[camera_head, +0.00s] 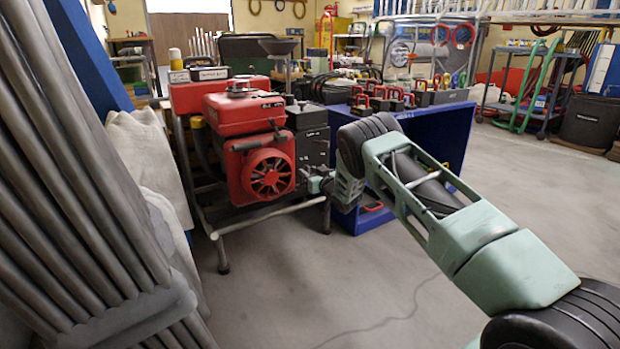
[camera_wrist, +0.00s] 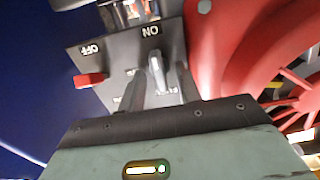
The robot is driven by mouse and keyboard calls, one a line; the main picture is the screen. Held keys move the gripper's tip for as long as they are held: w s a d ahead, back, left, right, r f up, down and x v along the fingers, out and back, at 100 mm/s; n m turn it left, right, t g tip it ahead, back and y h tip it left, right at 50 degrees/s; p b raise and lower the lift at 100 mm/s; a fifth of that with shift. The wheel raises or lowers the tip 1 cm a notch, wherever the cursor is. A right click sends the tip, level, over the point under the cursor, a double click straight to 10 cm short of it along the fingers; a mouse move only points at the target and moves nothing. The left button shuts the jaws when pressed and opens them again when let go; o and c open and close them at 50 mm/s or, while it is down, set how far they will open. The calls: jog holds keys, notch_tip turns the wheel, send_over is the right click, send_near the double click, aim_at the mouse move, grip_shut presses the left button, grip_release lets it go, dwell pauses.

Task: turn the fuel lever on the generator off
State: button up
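The red generator (camera_head: 240,115) stands on a tube frame in the head view, with a dark control box (camera_head: 308,140) on its right side. My gripper (camera_head: 318,182) is at that box, small and partly hidden by my arm. In the wrist view the dark panel (camera_wrist: 110,62) carries upside-down ON and OFF labels. A light grey lever (camera_wrist: 156,76) stands between the two dark fingers of my gripper (camera_wrist: 160,80), near the ON label. The fingers are apart; I cannot tell whether either touches the lever. A red tab (camera_wrist: 90,80) is left of them, below OFF. Smaller lettering is partly hidden.
The red fan cover (camera_head: 268,175) is close to my gripper's left in the head view and at right in the wrist view (camera_wrist: 225,45). A blue bench (camera_head: 425,130) stands right of the generator. Metal pipes (camera_head: 60,160) lean at left. The floor in front is clear except for a thin cable.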

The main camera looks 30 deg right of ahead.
jog(key=shift+c, duration=0.3)
jog(key=c, duration=0.7)
jog(key=shift+o, duration=0.2)
jog(key=shift+n, duration=0.3)
jog(key=n+p, duration=0.2)
jog(key=n, duration=0.2)
jog(key=n+p, duration=0.1)
jog(key=n, duration=0.3)
jog(key=shift+a+f+n+p, duration=0.1)
jog(key=shift+f+n+p, duration=0.05)
jog(key=shift+n+p, duration=0.2)
jog(key=shift+f+n, duration=0.15)
jog(key=shift+n, duration=4.1)
